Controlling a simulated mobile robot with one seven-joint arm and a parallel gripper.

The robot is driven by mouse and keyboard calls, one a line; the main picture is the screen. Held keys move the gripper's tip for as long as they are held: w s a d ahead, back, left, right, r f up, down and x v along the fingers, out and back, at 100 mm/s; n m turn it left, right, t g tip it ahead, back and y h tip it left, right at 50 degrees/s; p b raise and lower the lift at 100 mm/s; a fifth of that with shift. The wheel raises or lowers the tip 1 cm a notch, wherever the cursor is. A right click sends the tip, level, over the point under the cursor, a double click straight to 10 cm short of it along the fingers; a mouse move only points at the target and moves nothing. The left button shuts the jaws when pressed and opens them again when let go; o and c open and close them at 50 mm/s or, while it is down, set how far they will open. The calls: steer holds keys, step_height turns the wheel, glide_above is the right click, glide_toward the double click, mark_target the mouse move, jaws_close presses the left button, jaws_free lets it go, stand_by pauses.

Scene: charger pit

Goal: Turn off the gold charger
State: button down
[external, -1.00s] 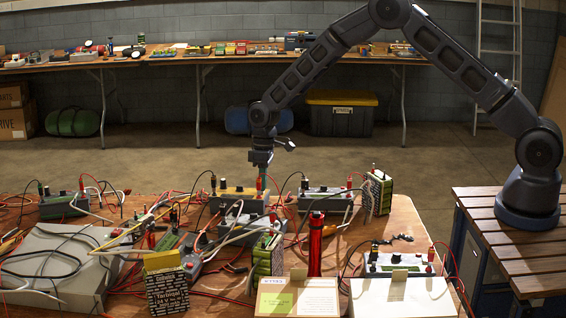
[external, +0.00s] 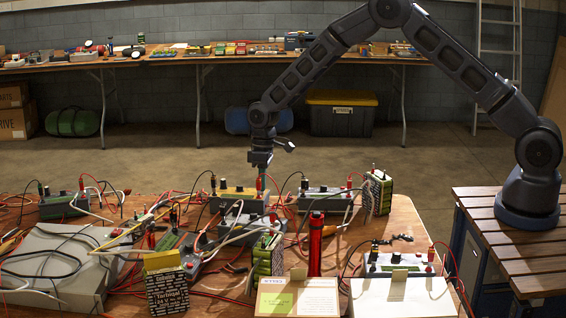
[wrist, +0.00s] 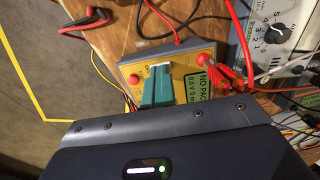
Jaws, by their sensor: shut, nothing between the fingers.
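The gold charger (external: 238,195) is a grey box with a yellow-gold top panel, on the table's far side. In the wrist view its panel (wrist: 182,65) has a small display (wrist: 196,85) reading "NO PACK" and "0.0 V", a red round part (wrist: 133,79) at the left, and red clips with leads at the right. My gripper (external: 261,184) points down at the charger's right part. Its teal fingers (wrist: 157,88) are shut, empty, over the panel's middle, and hide part of it. I cannot tell whether the fingertips touch the panel.
Grey chargers (external: 325,198) and (wrist: 285,35) stand close by, among many loose red, black and white leads. A green battery pack (external: 379,193) stands at right, and a red cylinder (external: 316,244) stands upright in front. The space above the table is open.

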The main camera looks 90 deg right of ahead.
step_height(320, 180, up, 14)
steer(key=d, duration=0.2)
steer(key=shift+s+d, duration=0.15)
steer(key=shift+s, duration=0.05)
steer(key=shift+f, duration=0.1)
stand_by(0.4)
steer(key=shift+w+a+h, duration=0.15)
steer(key=shift+a+h, duration=0.45)
steer(key=f, duration=0.9)
steer(key=a+f, duration=0.1)
steer(key=f, duration=0.3)
steer(key=shift+f, duration=0.35)
